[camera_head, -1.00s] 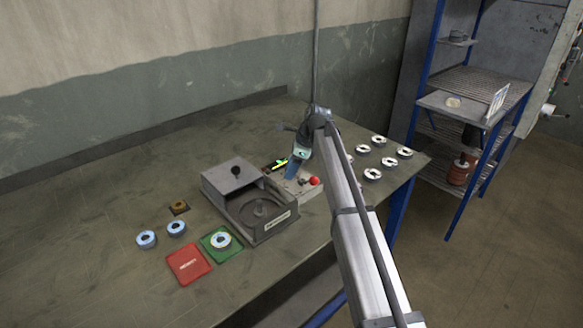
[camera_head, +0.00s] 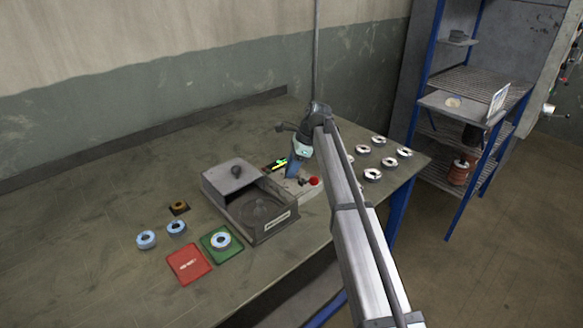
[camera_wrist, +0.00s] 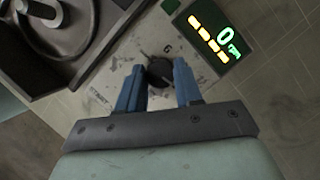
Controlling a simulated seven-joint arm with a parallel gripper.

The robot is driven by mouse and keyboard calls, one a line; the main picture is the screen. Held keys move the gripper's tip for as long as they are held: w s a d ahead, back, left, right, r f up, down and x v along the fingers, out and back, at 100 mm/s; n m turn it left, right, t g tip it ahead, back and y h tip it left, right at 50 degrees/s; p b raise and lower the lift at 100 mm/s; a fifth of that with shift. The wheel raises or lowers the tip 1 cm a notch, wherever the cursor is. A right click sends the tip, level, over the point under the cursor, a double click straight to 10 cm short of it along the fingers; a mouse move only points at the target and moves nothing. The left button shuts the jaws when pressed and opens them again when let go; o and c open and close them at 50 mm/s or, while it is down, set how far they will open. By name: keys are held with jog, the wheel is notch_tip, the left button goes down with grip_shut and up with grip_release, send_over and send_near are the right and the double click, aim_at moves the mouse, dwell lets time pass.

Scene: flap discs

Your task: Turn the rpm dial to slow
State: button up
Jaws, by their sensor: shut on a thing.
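The rpm dial (camera_wrist: 160,72) is a small black round knob on a pale, scuffed panel (camera_wrist: 205,72). A thin light mark shows on its lower right side in the wrist view. My gripper (camera_wrist: 158,78) has its two blue fingers on either side of the dial, shut on it. In the head view my gripper (camera_head: 292,168) reaches down to the panel behind the machine, and the dial is hard to make out there. A lit display (camera_wrist: 216,38) beside the dial shows a green 0 and several orange bars. It also shows in the head view (camera_head: 276,164).
A grey machine (camera_head: 250,205) with a round recess stands in front of the panel. A red button (camera_head: 314,182) is close to my gripper's right. Several flap discs (camera_head: 373,174) lie further right. Red (camera_head: 188,264) and green (camera_head: 216,248) mats lie at the front left.

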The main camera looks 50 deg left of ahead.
jog(key=n+h, duration=0.1)
jog(key=n, duration=0.1)
jog(key=n+h, duration=0.1)
jog(key=n, duration=0.2)
jog(key=shift+w+a+n+g, duration=0.1)
jog(key=shift+a+n+g, duration=0.1)
jog(key=shift+n+g, duration=0.1)
jog(key=n+h, duration=0.1)
jog(key=n, duration=0.3)
jog(key=shift+n+h, duration=0.3)
jog(key=shift+h, duration=0.1)
jog(key=o, duration=1)
jog(key=shift+r, duration=0.1)
